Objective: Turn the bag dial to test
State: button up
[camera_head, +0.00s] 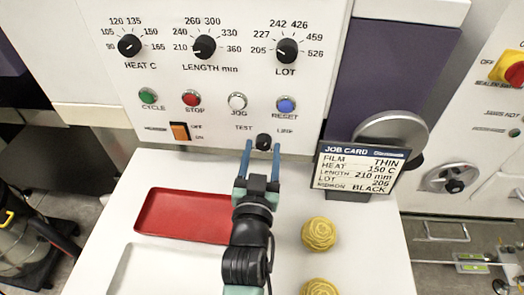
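The dial (263,142) is a small black knob low on the white control panel, with TEST printed to its upper left and a second, hard-to-read label to its upper right. No name for this dial is readable. Its pointer direction is too small to tell. My gripper (262,148) reaches up to the panel from below. Its two blue fingers stand apart, one on each side of the knob, with a visible gap between each finger and the knob. The gripper holds nothing that I can see.
Above are an orange rocker switch (180,132), several coloured buttons and three larger dials, including the LOT dial (287,50). A job card (360,167) stands right of my gripper. A red tray (186,215) and yellow coiled items (318,234) flank my arm on the white table.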

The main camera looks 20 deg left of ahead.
grip_shut()
jog(key=n+p, duration=0.2)
jog(key=n, duration=0.3)
jog(key=shift+r+n, duration=0.1)
jog(key=shift+n, duration=0.2)
jog(key=n+p, duration=0.2)
jog(key=n, duration=0.4)
jog(key=shift+p, duration=0.3)
jog(key=shift+n, duration=0.3)
jog(key=shift+o, duration=1.6)
grip_release()
jog(key=shift+s+d, duration=0.1)
jog(key=shift+s, duration=0.05)
